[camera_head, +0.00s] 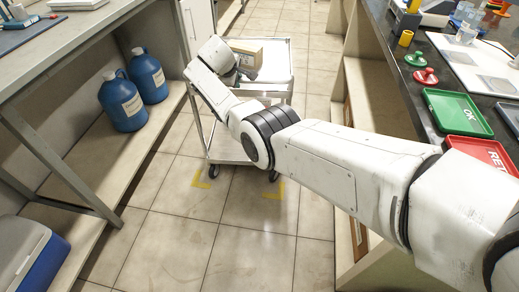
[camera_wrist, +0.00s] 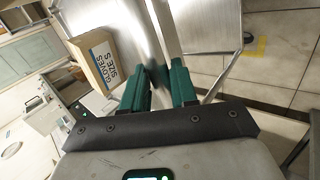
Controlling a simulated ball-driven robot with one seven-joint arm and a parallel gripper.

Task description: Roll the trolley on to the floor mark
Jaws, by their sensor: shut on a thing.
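The metal trolley (camera_head: 279,58) stands on the tiled floor in the aisle, with a cardboard box on its upper tray. My gripper (camera_wrist: 160,80) is shut on the trolley's near top edge, which runs between the green fingers in the wrist view. In the head view the fingertips are largely hidden by my wrist. The far part of the mark is hidden under the trolley.
A bench with blue jugs (camera_head: 126,100) on its lower shelf lines the left. A dark counter with green and red trays (camera_head: 458,112) lines the right. A blue-and-white cooler (camera_head: 32,258) sits at the lower left. The aisle floor in front of the trolley is clear.

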